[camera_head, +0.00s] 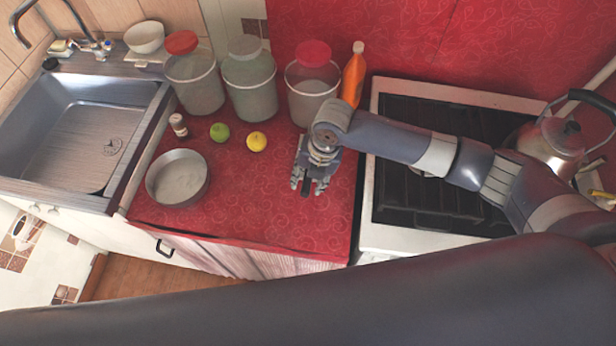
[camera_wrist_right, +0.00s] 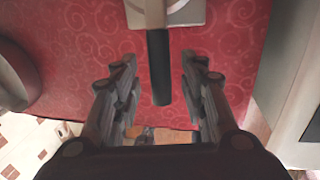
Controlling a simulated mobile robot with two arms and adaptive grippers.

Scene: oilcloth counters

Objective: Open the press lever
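The press lever shows in the wrist view as a black handle (camera_wrist_right: 160,66) on a light metal arm. Its metal base (camera_wrist_right: 190,12) is at the top edge, cut off by the frame. My right gripper (camera_wrist_right: 158,85) is open, with one finger on each side of the black handle and visible gaps between. In the head view, my right gripper (camera_head: 309,183) is over the red counter, and the dark handle tip (camera_head: 305,188) shows between its fingers. The gripper and wrist hide most of the press there. My left gripper is not in view.
On the red counter (camera_head: 250,215) stand a metal pot (camera_head: 178,178), a green fruit (camera_head: 219,132), a yellow fruit (camera_head: 256,141), several jars and an orange bottle (camera_head: 354,75). The stove (camera_head: 440,105) with a kettle (camera_head: 555,138) is to the right. The sink (camera_head: 75,130) is left.

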